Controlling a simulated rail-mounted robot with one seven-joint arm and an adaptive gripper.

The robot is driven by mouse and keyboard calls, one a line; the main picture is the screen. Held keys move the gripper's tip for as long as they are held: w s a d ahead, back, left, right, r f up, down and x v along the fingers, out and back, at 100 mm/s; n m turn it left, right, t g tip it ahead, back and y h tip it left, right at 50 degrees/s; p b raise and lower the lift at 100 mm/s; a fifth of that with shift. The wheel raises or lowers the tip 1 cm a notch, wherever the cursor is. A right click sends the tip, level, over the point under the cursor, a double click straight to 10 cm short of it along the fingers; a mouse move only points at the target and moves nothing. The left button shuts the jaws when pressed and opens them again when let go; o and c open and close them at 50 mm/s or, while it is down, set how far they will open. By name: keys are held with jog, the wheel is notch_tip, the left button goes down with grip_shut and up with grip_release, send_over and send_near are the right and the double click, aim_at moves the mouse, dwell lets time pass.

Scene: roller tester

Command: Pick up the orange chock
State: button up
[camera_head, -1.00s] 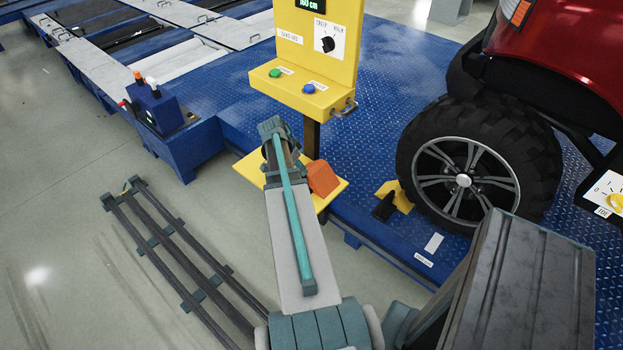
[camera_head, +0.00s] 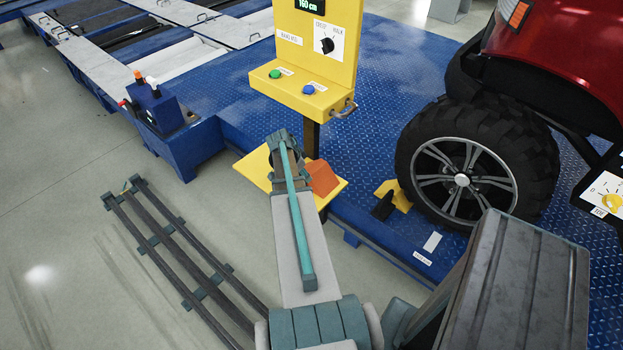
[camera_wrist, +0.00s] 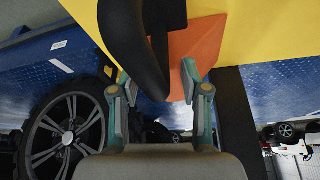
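The orange chock (camera_head: 322,179) lies on a small yellow shelf (camera_head: 251,167) below the yellow control panel, partly hidden by my arm in the head view. In the wrist view the chock (camera_wrist: 203,42) shows in front of my gripper (camera_wrist: 158,88). My gripper's two fingers are spread apart. A black curved bar (camera_wrist: 142,45) passes between the fingers and covers part of the chock; I cannot tell whether it belongs to the chock. No finger clearly presses on anything. In the head view my arm hides the fingertips.
The yellow control panel (camera_head: 318,50) on its dark post (camera_head: 311,138) rises behind the shelf. A yellow chock (camera_head: 393,195) sits against the red vehicle's wheel (camera_head: 462,180) on the blue platform (camera_head: 370,110). A dark rail frame (camera_head: 180,250) lies on the floor at left.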

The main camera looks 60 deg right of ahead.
grip_shut()
